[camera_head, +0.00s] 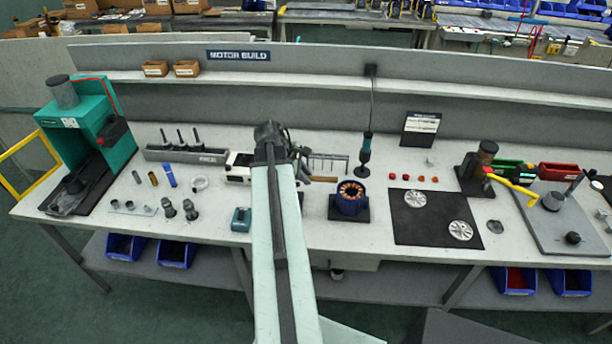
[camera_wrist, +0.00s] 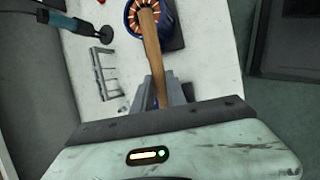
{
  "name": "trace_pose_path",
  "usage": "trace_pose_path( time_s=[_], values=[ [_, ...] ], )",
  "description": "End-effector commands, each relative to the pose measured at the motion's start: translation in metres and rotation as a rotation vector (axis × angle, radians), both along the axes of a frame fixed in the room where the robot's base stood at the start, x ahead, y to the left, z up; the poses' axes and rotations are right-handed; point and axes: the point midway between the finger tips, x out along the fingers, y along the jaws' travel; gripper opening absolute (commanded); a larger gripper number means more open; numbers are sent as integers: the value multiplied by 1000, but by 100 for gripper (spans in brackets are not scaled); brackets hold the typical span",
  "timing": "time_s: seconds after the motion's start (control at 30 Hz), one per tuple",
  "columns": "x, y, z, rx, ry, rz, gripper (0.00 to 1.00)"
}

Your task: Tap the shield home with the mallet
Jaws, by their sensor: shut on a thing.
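My gripper (camera_wrist: 163,92) is shut on the wooden handle of the mallet (camera_wrist: 150,50). In the head view the mallet's handle (camera_head: 322,179) sticks out to the right of my arm; I cannot make out its head. The blue motor housing (camera_head: 351,205) stands upright on a dark base, its copper windings showing on top. In the wrist view the far end of the handle overlaps the housing (camera_wrist: 168,17). Two silver spoked discs, which look like end shields, lie on the black mat: one at the back (camera_head: 415,198), one at the front (camera_head: 460,230).
A hanging teal driver (camera_head: 365,155) and a wire rack (camera_head: 328,162) stand behind the housing. Red caps (camera_head: 406,178) lie behind the black mat (camera_head: 408,230). A fixture with a yellow handle (camera_head: 512,186) stands right. A teal press (camera_head: 100,130) stands far left.

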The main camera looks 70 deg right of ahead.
Motion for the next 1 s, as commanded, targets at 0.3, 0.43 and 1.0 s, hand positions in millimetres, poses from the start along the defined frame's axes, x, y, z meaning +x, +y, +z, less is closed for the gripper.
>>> trace_pose_path(
  time_s=[0.3,0.43,1.0],
  values=[
    [0,0,0,0,0,-1,0],
    [-1,0,0,0,0,-1,0],
    [-1,-1,-26,-1,0,-2,0]
  ],
)
